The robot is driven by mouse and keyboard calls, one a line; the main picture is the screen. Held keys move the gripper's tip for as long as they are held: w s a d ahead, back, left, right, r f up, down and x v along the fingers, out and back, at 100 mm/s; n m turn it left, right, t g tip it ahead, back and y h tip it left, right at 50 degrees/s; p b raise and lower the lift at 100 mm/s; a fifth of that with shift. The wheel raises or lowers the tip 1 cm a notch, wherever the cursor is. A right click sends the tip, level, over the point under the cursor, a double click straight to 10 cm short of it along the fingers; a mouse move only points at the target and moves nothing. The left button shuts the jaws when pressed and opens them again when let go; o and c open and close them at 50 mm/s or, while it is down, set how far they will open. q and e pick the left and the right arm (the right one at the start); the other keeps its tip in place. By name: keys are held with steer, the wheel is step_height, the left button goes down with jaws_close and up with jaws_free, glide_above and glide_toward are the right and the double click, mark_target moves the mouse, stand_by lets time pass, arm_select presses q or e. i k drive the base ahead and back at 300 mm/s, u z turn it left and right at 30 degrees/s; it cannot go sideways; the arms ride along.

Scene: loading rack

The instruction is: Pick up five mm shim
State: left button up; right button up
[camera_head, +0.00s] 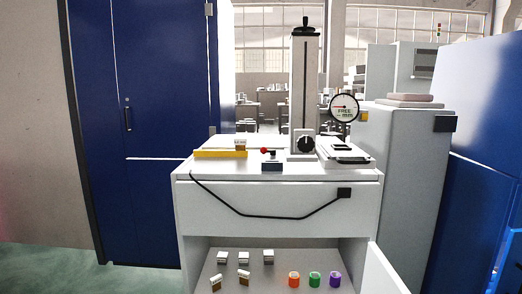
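No label reading five mm is legible, so I cannot tell which piece is the five mm shim. Small brown-and-white blocks stand on the lower shelf (262,278), one at the front (216,284) and one to its right (243,279). Several grey-white blocks (243,257) sit in a row behind them. An orange ring-like piece (294,280), a green one (315,279) and a purple one (335,279) stand at the shelf's right. Another brown-and-white block (240,144) is on the worktop by a yellow bar (220,154). Neither of my grippers is in view.
The white cabinet's worktop (215,171) carries a tall gauge stand (304,95) with a round dial (344,107), and a small red-knobbed device (271,165). A black cable (262,216) hangs across the front. An open white door (388,272) stands right of the shelf.

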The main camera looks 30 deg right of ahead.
mark_target(240, 142)
steer(key=z, duration=1.35)
steer(key=i, duration=0.2)
steer(key=u, duration=0.3)
